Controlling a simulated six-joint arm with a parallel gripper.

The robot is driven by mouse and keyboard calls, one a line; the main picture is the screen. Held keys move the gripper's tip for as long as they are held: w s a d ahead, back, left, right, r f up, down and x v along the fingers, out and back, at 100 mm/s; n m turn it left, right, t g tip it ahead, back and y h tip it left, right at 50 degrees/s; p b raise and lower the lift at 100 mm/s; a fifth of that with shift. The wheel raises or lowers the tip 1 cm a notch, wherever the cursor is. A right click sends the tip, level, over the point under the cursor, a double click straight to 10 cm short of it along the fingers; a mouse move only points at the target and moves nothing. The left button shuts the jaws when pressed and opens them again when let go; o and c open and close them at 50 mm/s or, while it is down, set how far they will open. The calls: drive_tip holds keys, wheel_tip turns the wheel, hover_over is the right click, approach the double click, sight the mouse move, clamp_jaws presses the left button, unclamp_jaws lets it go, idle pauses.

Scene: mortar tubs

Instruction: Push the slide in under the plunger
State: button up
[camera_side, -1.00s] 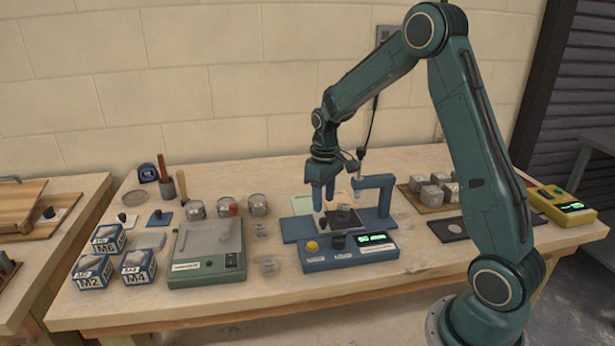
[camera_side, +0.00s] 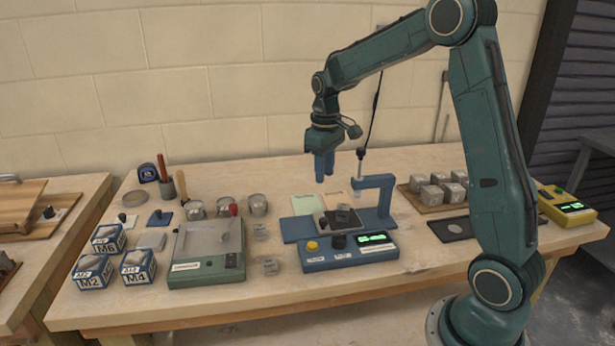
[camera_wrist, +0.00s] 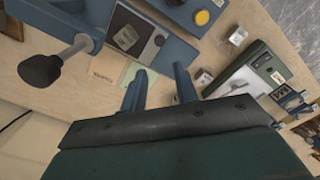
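The slide (camera_side: 335,230) is a dark flat plate on the blue press base, with a grey cube (camera_side: 343,212) on it.
The press has a front panel with a yellow button (camera_side: 312,246) and green display (camera_side: 377,239). A green scale (camera_side: 207,275) stands left. A wooden tray (camera_side: 420,203) of several grey cubes and a dark plate (camera_side: 452,229) lie right. Cards lie behind the press.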

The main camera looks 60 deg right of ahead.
drive_tip(key=shift+w+f, duration=0.1)
drive_tip(key=shift+w, duration=0.25)
clamp_jaws()
drive_tip(key=w+a+f+n+g, duration=0.2)
drive_tip(key=w+a+f+n, duration=0.1)
drive_tip(key=w, duration=0.5)
drive_tip(key=shift+w+n+g+h, duration=0.15)
drive_tip(key=shift+n+g+h, duration=0.15)
drive_tip(key=shift+h, duration=0.1)
